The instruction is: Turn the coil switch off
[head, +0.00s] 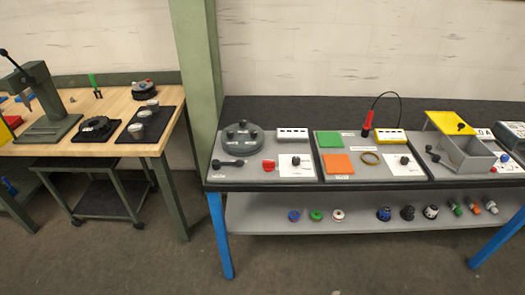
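Neither of my grippers shows in the head view. I cannot tell for sure which control is the coil switch. The middle grey panel (340,171) on the right-hand bench carries a brown ring like a coil (370,158) and, right of it, a small black knob (404,160) on a white plate. The left panel (252,177) also has a black knob (296,160) on a white plate, with a red knob (268,164) beside it. The settings of these knobs are too small to read.
The middle panel also holds a green square (329,140), an orange square (337,163), a red-handled probe (367,121) and a yellow box (390,135). A grey open box (466,158) stands right. A lower shelf (260,222) carries small parts. A wooden bench (120,110) stands left. Floor in front is clear.

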